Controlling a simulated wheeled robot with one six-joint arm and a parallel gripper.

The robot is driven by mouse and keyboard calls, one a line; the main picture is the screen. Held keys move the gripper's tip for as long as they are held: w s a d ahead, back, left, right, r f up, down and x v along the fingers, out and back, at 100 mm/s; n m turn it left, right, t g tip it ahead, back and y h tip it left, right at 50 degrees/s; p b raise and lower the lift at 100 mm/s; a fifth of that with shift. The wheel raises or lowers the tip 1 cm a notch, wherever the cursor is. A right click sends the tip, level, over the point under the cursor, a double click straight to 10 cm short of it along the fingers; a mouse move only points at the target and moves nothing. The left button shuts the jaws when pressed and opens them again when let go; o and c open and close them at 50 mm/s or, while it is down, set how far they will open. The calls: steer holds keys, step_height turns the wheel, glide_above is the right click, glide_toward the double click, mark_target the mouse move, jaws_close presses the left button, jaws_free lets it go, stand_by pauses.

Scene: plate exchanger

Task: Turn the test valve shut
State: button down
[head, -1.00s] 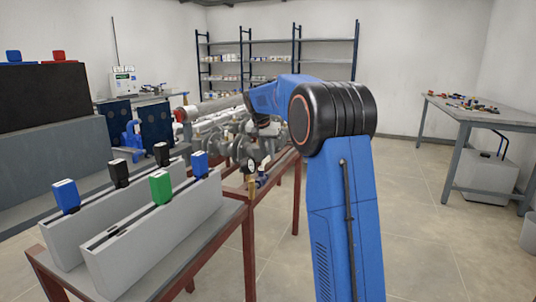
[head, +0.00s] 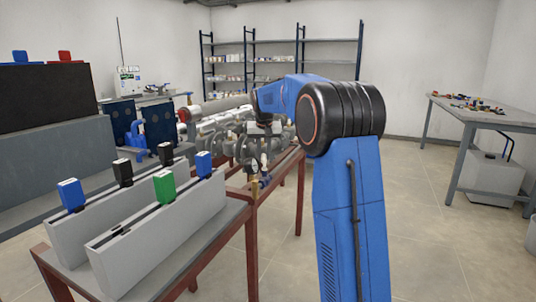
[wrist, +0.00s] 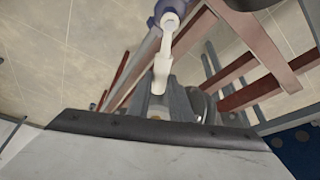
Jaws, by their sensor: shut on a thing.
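The test valve is a small blue fitting (head: 265,181) low at the near end of the grey pipework, beside a brass piece. In the wrist view a bluish body with a pale lever (wrist: 162,68) at the top centre appears to be this valve. My gripper (wrist: 155,128) shows in the wrist view as a broad pale body with a dark screwed edge.
Two grey slotted blocks (head: 160,235) with blue, black and green tabs stand on the near red-framed bench. The pipework (head: 225,128) lies close under my arm. A side table (head: 490,112) with small parts stands at right. The floor between is clear.

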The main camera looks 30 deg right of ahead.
steer(key=a+n+y, duration=0.4)
steer(key=a+n, duration=0.3)
steer(key=n, duration=0.5)
steer(key=shift+s+a+n+g+y, duration=0.2)
steer(key=shift+s+n+g+y, duration=0.1)
steer(key=shift+s+g+y, duration=0.15)
steer(key=c, duration=1.6)
jaws_free()
steer(key=v, duration=1.7)
steer(key=shift+s+r, duration=0.1)
steer(key=shift+s, duration=0.1)
